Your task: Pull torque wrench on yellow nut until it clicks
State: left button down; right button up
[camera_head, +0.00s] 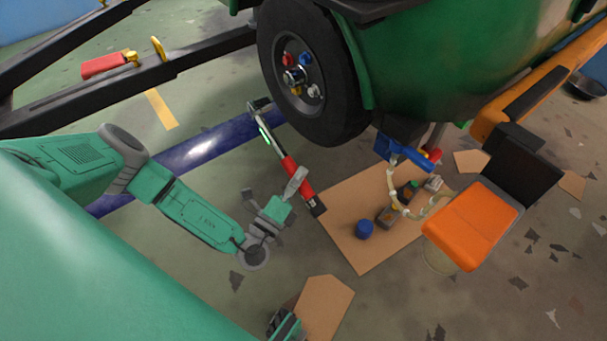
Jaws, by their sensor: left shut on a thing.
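The torque wrench (269,138) has a dark head, a silver shaft with a green-lit display and a red and black handle. My left gripper (294,187) is shut on its red handle. The wrench slants up to the left, and its head (259,105) shows in front of the blue floor stripe, left of the tyre. The yellow nut (297,91) is low on the wheel hub. The wrench head appears apart from it. I see no right gripper for certain; a green and black part at the bottom edge is probably my own body.
Red (288,60), blue (306,60) and pale (314,91) nuts share the hub of the black wheel (330,100). A cardboard sheet (350,245) carries a blue cap (364,229) and small containers. An orange seat (472,226) stands right. Black shafts (190,62) cross upper left.

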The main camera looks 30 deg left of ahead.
pick_arm(q)
jog(key=shift+w+d+b, duration=0.4)
jog(key=shift+w+b, duration=0.05)
jog(key=shift+w, duration=0.55)
jog(key=shift+w+d+b, duration=0.4)
jog(key=shift+w+d, duration=0.05)
jog(key=shift+w, duration=0.6)
jog(key=shift+w+d+b, duration=0.4)
jog(key=shift+w+b, duration=0.05)
jog(key=shift+w, duration=0.55)
jog(key=shift+r, duration=0.1)
jog(key=shift+d+r+p, duration=0.2)
jog(key=shift+p, duration=0.1)
jog(key=shift+w+d, duration=0.1)
jog(key=shift+w, duration=0.25)
jog(key=shift+w+d, duration=0.25)
jog(key=shift+w, duration=0.4)
dwell(0.7)
